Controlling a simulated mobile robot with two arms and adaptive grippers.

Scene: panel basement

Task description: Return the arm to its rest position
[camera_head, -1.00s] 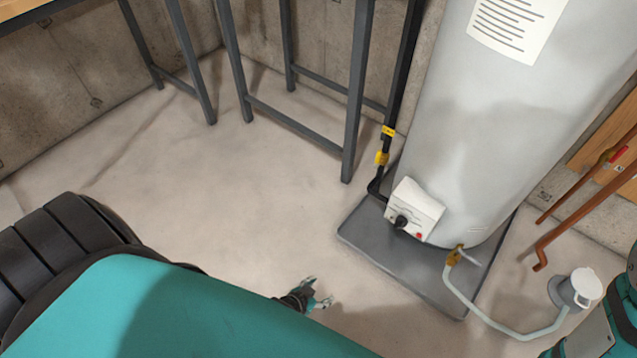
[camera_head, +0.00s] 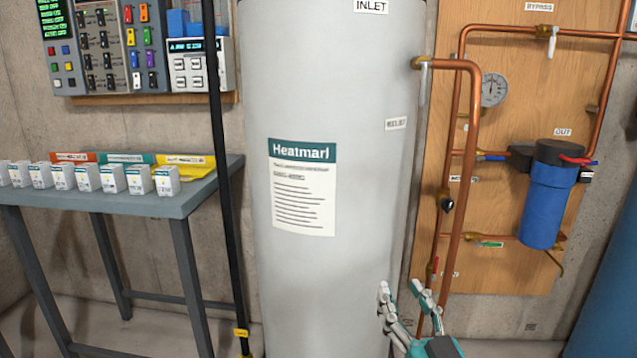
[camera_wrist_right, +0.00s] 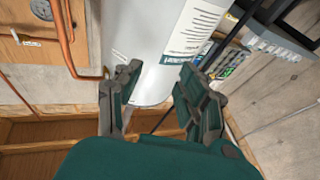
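My right gripper (camera_head: 408,305) shows at the bottom of the head view, in front of the lower part of the grey water heater (camera_head: 330,120). Its two fingers stand apart with nothing between them. The right wrist view also shows this gripper (camera_wrist_right: 158,95) open and empty, with the heater (camera_wrist_right: 165,45) beyond the fingers. My left gripper is not in either view now.
A grey table (camera_head: 130,200) at left holds a row of small white boxes (camera_head: 80,177). A control panel (camera_head: 130,50) hangs above it. Copper pipes (camera_head: 462,180), a gauge (camera_head: 493,88) and a blue filter (camera_head: 545,205) are on a wooden board (camera_head: 500,90) at right.

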